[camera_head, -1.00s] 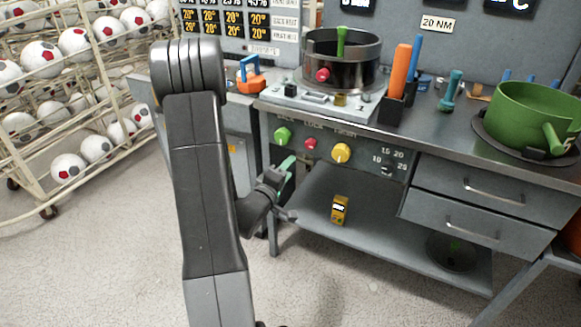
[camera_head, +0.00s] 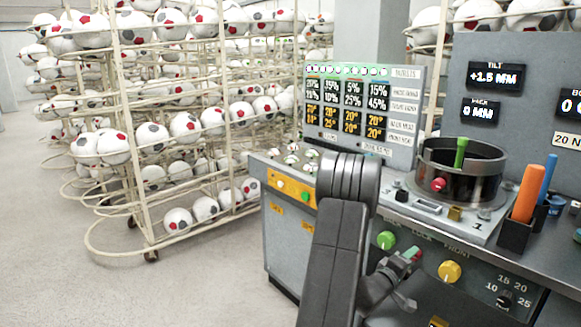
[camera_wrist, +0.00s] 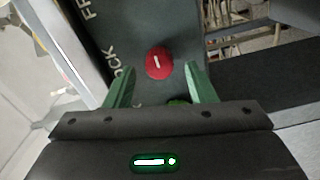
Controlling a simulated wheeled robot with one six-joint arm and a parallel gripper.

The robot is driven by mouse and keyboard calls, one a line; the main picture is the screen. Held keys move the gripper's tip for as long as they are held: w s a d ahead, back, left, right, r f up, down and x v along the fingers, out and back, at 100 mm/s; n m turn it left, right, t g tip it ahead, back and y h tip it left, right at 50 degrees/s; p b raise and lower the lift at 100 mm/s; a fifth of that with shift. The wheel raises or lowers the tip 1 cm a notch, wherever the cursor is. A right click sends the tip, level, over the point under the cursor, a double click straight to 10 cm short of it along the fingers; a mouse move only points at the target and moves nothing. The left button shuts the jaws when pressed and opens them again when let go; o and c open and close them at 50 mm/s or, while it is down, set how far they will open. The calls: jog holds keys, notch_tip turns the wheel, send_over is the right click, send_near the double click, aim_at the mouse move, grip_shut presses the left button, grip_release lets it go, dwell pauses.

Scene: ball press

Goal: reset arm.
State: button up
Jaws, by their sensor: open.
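My gripper (camera_wrist: 162,88) is open in the wrist view, with its two green fingers apart and nothing between them but the view of the panel. A red knob (camera_wrist: 159,63) on the dark panel shows just beyond the fingertips, and part of a green knob shows low between the fingers. In the head view my arm stands upright in front of the workbench, with my gripper (camera_head: 412,254) at the panel beside the green knob (camera_head: 386,240). The red knob is hidden there, behind or beside my gripper. I cannot tell whether the fingers touch anything.
A yellow knob (camera_head: 449,272) is right of my gripper. The press drum (camera_head: 462,172) stands on the bench, with an orange-handled tool (camera_head: 528,193) in a holder to its right. A ball rack (camera_head: 136,190) stands left, with clear floor (camera_head: 60,270) before it.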

jog(key=shift+x, duration=1.2)
jog(key=v, duration=1.4)
jog(key=w+d+m+b, duration=0.3)
jog(key=w+d+m, duration=0.6)
jog(key=m, duration=0.9)
jog(key=shift+d, duration=0.9)
